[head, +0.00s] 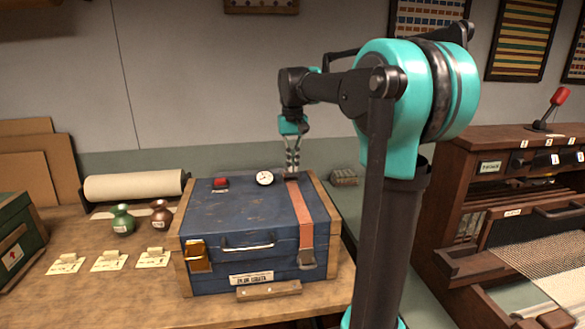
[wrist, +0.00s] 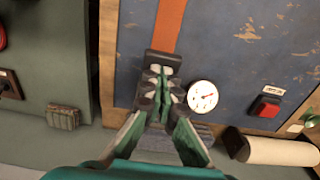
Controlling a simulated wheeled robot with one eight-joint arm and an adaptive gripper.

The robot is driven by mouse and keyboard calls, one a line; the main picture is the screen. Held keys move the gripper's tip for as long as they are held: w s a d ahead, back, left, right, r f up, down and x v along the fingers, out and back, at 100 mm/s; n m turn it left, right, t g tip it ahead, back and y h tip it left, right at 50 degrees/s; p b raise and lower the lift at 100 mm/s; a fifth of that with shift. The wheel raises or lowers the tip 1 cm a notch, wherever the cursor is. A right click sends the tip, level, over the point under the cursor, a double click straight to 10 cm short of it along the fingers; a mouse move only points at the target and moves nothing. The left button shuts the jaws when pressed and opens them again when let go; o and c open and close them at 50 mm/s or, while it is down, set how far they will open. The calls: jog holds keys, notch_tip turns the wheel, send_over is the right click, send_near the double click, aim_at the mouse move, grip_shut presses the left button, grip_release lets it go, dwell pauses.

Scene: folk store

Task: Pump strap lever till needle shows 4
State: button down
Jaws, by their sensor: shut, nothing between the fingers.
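A blue chest (head: 235,215) with wooden edges sits on the workbench. An orange strap (head: 304,205) runs over its lid and down its front to a grey metal buckle (head: 306,259). A round white gauge (head: 264,178) lies on the lid near the back, left of the strap. In the wrist view, the gauge (wrist: 203,96) shows a red needle pointing right; its numbers are too small to read. My gripper (head: 292,170) points down, shut and empty, at the strap's back end. In the wrist view, my fingertips (wrist: 161,82) cover part of the dark fitting (wrist: 163,58) there; I cannot tell whether they touch.
A red button (head: 220,183) is left of the gauge. A wooden loom (head: 480,200) stands right, and a small ribbed block (head: 344,177) behind.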

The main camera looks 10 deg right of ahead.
jog(key=shift+s+f, duration=0.15)
jog(key=shift+f, duration=0.65)
notch_tip(320, 180, up, 9)
dwell(0.4)
dwell(0.7)
jog(key=shift+w+f, duration=0.2)
jog(key=shift+f, duration=0.7)
jog(key=shift+w+f, duration=0.2)
jog(key=shift+f, duration=0.65)
dwell(0.4)
jog(key=shift+f, duration=0.1)
